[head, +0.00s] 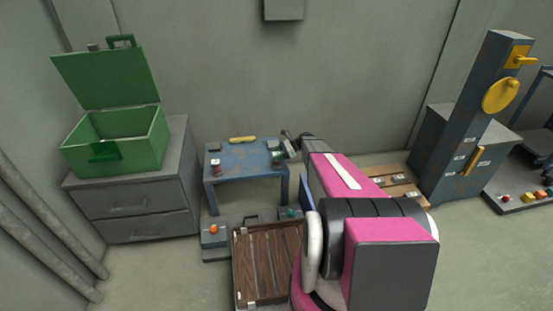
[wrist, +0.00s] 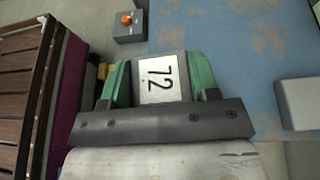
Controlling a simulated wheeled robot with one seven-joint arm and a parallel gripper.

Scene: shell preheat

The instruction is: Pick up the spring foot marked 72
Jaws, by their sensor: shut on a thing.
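The spring foot marked 72 (wrist: 160,80) shows in the wrist view as a pale block with a dark 72 on its face, turned sideways. My gripper (wrist: 157,72) is shut on it, with a green finger on each side of the block. In the head view my gripper (head: 278,158) is at the right front part of the blue table (head: 240,160). The lower part of the foot is hidden, so I cannot tell whether it touches the tabletop.
A red-based piece (head: 215,168) stands at the table's left, and a yellow bar (head: 242,139) lies at its back. A grey block (head: 272,143) is beside my gripper. A brown slatted crate (head: 268,262) is in front. An open green box (head: 115,140) stands on drawers at left.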

